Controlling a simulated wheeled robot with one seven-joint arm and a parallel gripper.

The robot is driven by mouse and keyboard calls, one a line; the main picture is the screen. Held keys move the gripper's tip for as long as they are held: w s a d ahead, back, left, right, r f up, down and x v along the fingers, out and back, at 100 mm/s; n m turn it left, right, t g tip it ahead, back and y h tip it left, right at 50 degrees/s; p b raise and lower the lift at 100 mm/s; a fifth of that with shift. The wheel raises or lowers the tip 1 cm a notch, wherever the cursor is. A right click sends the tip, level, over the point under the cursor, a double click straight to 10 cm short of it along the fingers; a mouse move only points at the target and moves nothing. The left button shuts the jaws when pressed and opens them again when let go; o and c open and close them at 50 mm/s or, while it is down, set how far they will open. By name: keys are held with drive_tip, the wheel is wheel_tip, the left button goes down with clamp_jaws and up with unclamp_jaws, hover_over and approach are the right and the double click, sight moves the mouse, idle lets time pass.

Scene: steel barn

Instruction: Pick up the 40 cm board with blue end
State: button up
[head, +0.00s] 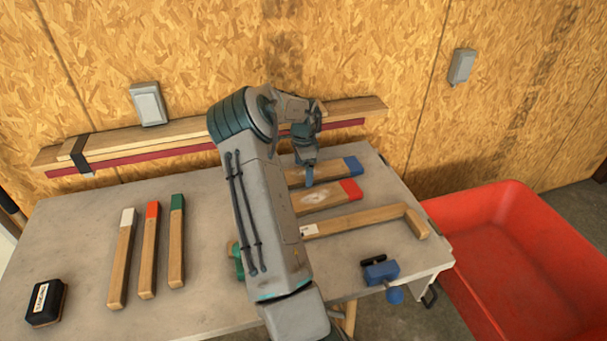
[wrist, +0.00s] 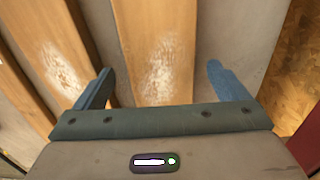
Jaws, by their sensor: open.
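The board with the blue end (head: 335,170) lies on the workbench, nearest the back wall among the boards on the right, its blue tip pointing right. My gripper (head: 308,172) is over this board, with one blue finger showing and my arm hiding the board's left part. In the wrist view, my open gripper (wrist: 160,88) has one finger on each side of a wooden board (wrist: 155,45) with a pale scuffed patch. By its place this looks like the blue-ended board, though its blue end is out of that view. Contact cannot be told.
A red-ended board (head: 325,200) lies close in front, then a board with an angled end (head: 365,219). White-, orange- and green-ended boards (head: 122,258) (head: 149,250) (head: 177,242) lie left. Long planks (head: 180,131) line the wall. A blue clamp (head: 381,271) and red tub (head: 480,215) are right.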

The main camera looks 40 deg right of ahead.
drive_tip(key=shift+f, duration=0.85)
drive_tip(key=c, duration=1.3)
drive_tip(key=shift+r, duration=0.15)
